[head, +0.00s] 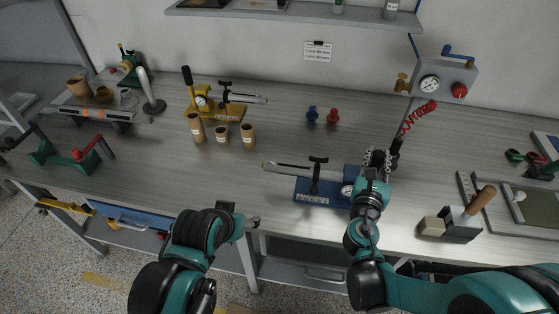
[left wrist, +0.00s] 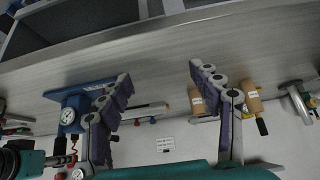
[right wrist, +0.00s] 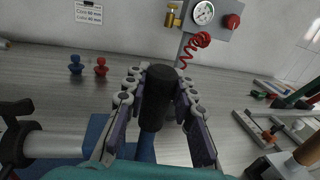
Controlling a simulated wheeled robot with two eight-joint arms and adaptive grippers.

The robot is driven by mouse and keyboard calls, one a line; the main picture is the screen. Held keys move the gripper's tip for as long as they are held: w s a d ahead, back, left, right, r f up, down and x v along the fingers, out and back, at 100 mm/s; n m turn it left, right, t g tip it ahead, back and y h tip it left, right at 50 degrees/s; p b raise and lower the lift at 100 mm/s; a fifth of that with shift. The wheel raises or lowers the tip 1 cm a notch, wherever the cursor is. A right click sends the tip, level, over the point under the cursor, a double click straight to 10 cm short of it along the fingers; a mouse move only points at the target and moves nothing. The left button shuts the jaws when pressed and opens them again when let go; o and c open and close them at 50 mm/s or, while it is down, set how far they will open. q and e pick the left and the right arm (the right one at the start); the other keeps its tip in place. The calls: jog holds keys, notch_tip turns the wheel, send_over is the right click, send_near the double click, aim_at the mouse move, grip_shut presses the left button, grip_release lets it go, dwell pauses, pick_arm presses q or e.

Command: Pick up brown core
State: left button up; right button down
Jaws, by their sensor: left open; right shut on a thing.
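Three brown cores stand upright on the bench: a taller one (head: 197,128) and two shorter ones (head: 222,135) (head: 248,136). Brown cores (left wrist: 250,97) also show in the left wrist view, partly behind a finger. My left gripper (head: 243,215) is open and empty near the bench's front edge, apart from the cores. It also shows in the left wrist view (left wrist: 162,78). My right gripper (head: 380,160) is shut on the black handle (right wrist: 157,97) at the blue clamp device (head: 318,191).
A yellow clamp device (head: 222,110) stands behind the cores. Blue (head: 312,114) and red (head: 333,116) knobs stand at the back. A rack (head: 95,113) with brown rolls is at left, a wooden-handled tool (head: 480,201) at right. Bench between cores and front edge is clear.

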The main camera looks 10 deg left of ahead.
pick_arm(q)
jog(key=w+a+r+h, duration=0.1)
jog(key=w+a+r, duration=0.1)
jog(key=w, duration=0.8)
jog(key=m+t+h, duration=0.1)
jog(key=m+t, duration=0.1)
jog(key=t, duration=0.3)
send_near(216, 133)
jog(key=x, duration=0.4)
jog(key=shift+d, duration=0.2)
jog(key=shift+w+a+f, duration=0.15)
jog(key=shift+w+f, duration=0.1)
jog(key=shift+w, duration=0.1)
jog(key=x, duration=0.6)
jog(key=shift+d+x, duration=0.25)
jog(key=shift+x, duration=1.15)
jog(key=shift+d+x, duration=0.25)
jog(key=shift+x, duration=1.15)
jog(key=shift+s, duration=0.15)
jog(key=c, duration=1.2)
jog(key=shift+c, duration=0.2)
